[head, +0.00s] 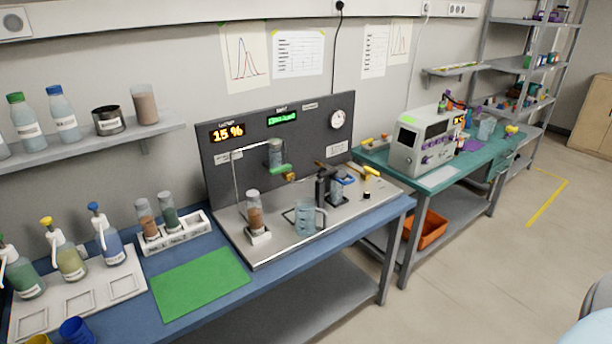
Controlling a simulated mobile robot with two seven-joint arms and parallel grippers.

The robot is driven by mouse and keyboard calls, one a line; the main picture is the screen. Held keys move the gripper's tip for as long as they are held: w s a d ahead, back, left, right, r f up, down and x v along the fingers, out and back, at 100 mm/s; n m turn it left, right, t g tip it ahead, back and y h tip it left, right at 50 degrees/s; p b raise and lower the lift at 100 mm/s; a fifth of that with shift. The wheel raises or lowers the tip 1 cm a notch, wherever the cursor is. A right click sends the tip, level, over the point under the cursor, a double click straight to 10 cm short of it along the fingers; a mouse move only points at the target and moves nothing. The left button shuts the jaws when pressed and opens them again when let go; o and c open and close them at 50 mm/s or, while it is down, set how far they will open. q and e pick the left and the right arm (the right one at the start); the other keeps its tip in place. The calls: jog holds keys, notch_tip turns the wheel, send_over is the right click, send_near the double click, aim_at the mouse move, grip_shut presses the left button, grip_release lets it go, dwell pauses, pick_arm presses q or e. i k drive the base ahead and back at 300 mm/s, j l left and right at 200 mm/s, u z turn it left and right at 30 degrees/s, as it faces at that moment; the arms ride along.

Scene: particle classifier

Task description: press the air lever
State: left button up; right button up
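The particle classifier bench has a dark grey back panel (240,180) and a light metal base plate (275,247). A yellow-handled lever (371,171) stands on a short post at the right end of the base plate. No readable label marks it as the air lever. A small yellow part (290,177) sits at the panel's middle, beside a green piece (279,169) under a hanging clear container (275,152). A black clamp-like fixture (321,187) stands left of the lever. Neither of my grippers is in view, and nothing touches the lever.
A clear beaker (305,216) and a grey-and-brown-filled tube (254,212) stand on the base plate. A green mat (200,284) and a white tube rack (176,237) lie to the left. A white instrument (425,142) stands on the right table. Floor in front is clear.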

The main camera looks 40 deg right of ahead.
aim_at(367, 170)
jog(key=i+l, duration=0.15)
jog(key=l, duration=0.3)
jog(key=i+l, duration=0.2)
jog(key=l, duration=0.2)
jog(key=i+l, duration=0.15)
jog(key=l, duration=0.3)
jog(key=i+l, duration=0.15)
jog(key=l, duration=0.25)
jog(key=i+l+z, duration=0.1)
jog(key=l, duration=0.35)
jog(key=i+l, duration=0.25)
jog(key=l, duration=0.15)
jog(key=i+l, duration=0.2)
jog(key=l, duration=0.25)
jog(key=i+l, duration=0.15)
jog(key=l, duration=0.25)
